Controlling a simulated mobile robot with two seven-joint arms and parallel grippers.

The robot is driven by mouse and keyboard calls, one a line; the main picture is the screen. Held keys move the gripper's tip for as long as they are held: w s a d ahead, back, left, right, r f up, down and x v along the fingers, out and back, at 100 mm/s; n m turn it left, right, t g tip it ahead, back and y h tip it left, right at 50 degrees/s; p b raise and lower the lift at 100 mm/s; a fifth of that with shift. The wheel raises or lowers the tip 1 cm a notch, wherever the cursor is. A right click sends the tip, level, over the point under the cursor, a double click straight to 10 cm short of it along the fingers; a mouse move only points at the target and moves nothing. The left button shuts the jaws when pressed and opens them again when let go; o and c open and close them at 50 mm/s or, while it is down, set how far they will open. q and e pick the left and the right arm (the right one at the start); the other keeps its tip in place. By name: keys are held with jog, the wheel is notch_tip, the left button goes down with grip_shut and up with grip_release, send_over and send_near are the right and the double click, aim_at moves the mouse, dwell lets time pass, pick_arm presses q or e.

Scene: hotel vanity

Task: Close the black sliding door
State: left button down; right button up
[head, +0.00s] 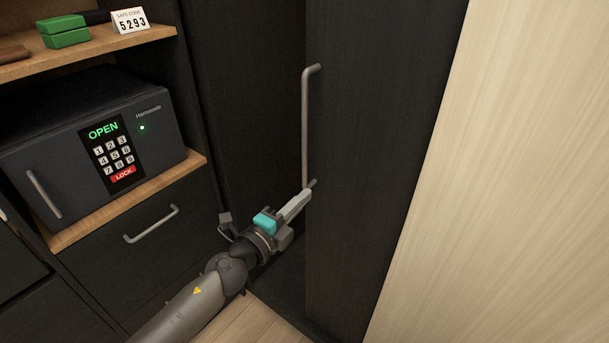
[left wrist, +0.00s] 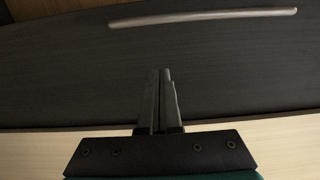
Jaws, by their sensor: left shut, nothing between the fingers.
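The black sliding door (head: 375,130) stands at the centre right of the head view, with a long grey vertical bar handle (head: 306,125) near its left edge. A dark recess shows to the left of the door. My left gripper (head: 305,194) is shut and empty, with its fingertips at the lower end of the handle in the head view. I cannot tell whether they touch it. In the left wrist view, the shut fingers (left wrist: 161,75) point toward the dark door panel (left wrist: 230,65), and the handle (left wrist: 205,18) lies beyond the tips, apart from them. My right gripper is not in view.
A dark safe (head: 95,140) reading OPEN sits on a wooden shelf (head: 135,205) at left, above a drawer with a handle (head: 152,224). Green boxes (head: 64,32) and a code card (head: 131,21) are on the upper shelf. A pale wood panel (head: 510,170) is at right.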

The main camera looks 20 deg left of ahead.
aim_at(304, 176)
pick_arm(q)
jog(key=w, duration=0.2)
jog(key=w+a+b, duration=0.1)
jog(key=w, duration=0.2)
jog(key=w+b, duration=0.1)
jog(key=w, duration=0.1)
jog(key=shift+w+a, duration=0.3)
jog(key=shift+a, duration=0.05)
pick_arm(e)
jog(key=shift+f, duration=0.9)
pick_arm(q)
jog(key=shift+a, duration=0.1)
